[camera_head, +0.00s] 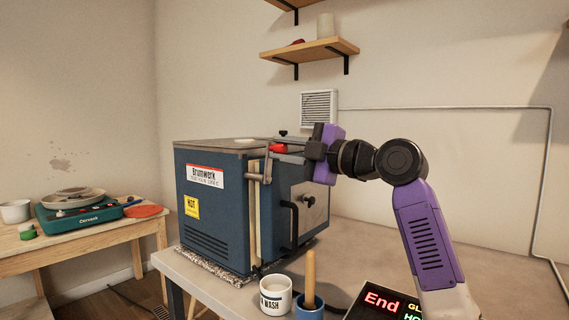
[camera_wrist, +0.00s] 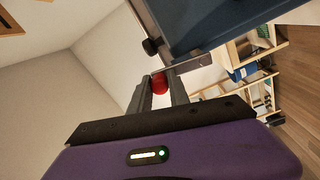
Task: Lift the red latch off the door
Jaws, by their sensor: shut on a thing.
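The red latch (camera_head: 278,148) shows at the upper front edge of the blue kiln (camera_head: 215,215), just left of my gripper (camera_head: 300,149). In the wrist view the red latch (camera_wrist: 160,83) sits between the fingertips of my gripper (camera_wrist: 159,88). The fingers are shut on it. The kiln door (camera_head: 310,200) is on the kiln's right face, with a dark knob on it. The gripper hides part of the door's top. I cannot tell whether the latch still touches the door.
A mug (camera_head: 276,295) and a blue cup (camera_head: 309,308) with a wooden handle stand at the table's front. A display panel (camera_head: 383,302) is beside them. A side table (camera_head: 85,236) at the left holds a green pottery wheel (camera_head: 83,218). Shelves (camera_head: 309,49) hang above.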

